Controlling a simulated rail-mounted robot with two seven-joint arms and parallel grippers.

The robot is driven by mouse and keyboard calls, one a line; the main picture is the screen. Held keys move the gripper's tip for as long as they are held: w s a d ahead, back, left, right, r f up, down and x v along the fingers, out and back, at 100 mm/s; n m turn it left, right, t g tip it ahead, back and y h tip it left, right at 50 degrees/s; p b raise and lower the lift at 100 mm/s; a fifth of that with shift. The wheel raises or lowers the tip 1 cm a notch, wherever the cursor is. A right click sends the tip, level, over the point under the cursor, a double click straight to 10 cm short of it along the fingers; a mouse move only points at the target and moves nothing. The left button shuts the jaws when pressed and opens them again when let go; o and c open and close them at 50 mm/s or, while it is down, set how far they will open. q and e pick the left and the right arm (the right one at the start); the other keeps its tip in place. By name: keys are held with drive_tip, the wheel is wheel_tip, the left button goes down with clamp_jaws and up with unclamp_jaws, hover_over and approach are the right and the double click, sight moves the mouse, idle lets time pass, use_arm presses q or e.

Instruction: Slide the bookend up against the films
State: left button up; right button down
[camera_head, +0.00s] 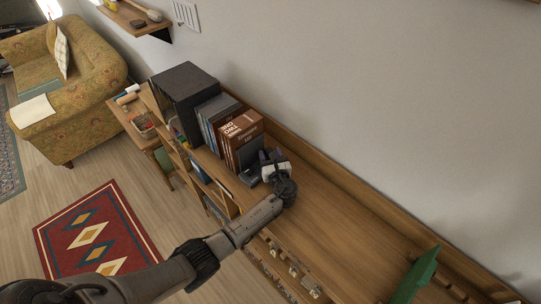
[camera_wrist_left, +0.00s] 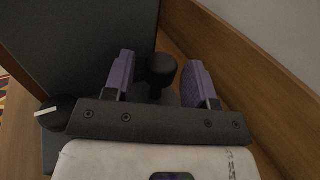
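The films (camera_head: 216,118) stand upright in a row on the wooden shelf top, with thick brown cases (camera_head: 243,133) at the right end. The dark grey bookend (camera_head: 250,176) stands just right of the brown cases; I cannot tell whether it touches them. In the left wrist view its flat dark panel (camera_wrist_left: 75,45) fills the upper left, and a black knob (camera_wrist_left: 161,70) stands out from it. My left gripper (camera_head: 268,160) is at the bookend. Its purple fingers (camera_wrist_left: 158,82) are open on either side of the knob, with visible gaps. My right gripper is not in view.
A large black box (camera_head: 184,90) stands at the left of the films. The shelf top (camera_head: 335,205) right of my left gripper is bare up to a green object (camera_head: 418,275). A wooden back rail (camera_head: 340,180) runs along the wall.

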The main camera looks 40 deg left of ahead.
use_arm(q)
drive_tip(key=shift+o, duration=0.5)
drive_tip(key=shift+d, duration=0.1)
drive_tip(key=b+v, duration=0.2)
drive_tip(key=v, duration=1)
drive_tip(key=shift+f, duration=0.1)
drive_tip(key=shift+v, duration=0.8)
drive_tip(key=shift+c, duration=0.2)
